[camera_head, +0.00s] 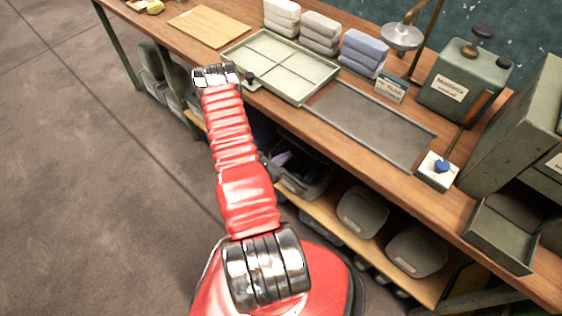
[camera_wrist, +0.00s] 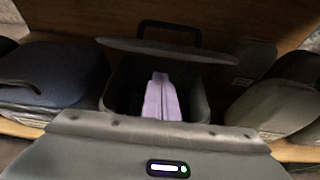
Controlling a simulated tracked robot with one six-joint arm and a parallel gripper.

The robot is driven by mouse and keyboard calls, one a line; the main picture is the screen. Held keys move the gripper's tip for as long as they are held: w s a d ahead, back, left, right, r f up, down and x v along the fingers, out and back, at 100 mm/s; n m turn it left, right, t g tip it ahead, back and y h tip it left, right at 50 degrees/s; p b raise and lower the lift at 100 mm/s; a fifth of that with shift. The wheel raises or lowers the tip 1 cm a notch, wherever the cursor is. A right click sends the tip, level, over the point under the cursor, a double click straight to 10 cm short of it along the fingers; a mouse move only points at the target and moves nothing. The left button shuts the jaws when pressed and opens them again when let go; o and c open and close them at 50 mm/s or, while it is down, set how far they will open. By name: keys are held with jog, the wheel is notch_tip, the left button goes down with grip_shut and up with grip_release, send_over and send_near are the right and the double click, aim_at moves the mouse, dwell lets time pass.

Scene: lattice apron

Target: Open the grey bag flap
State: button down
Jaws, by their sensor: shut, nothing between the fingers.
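The grey bag stands on the lower shelf, and its dark grey flap (camera_wrist: 170,50) shows in the wrist view. The flap stands raised behind the opening, with a dark handle beyond it. A pale purple item (camera_wrist: 162,97) shows inside the open mouth; it also shows in the head view (camera_head: 282,159). My gripper (camera_wrist: 160,125) is the broad grey part across the bottom of the wrist view, in front of the bag. It is shut and empty, and appears apart from the flap. It hides the bag's lower front. In the head view my red arm hides part of the bag.
The wooden bench top (camera_head: 310,115) overhangs the shelf and carries a divided tray (camera_head: 262,57), a flat dark tray (camera_head: 372,123) and folded cloths (camera_head: 362,52). The floor (camera_head: 80,180) at left is clear.

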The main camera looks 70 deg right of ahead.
jog(key=shift+s+d+r, duration=0.2)
jog(key=shift+d+r, duration=0.2)
jog(key=shift+r, duration=0.2)
jog(key=shift+s+d+r, duration=0.15)
jog(key=shift+d+r, duration=0.25)
jog(key=shift+r, duration=0.15)
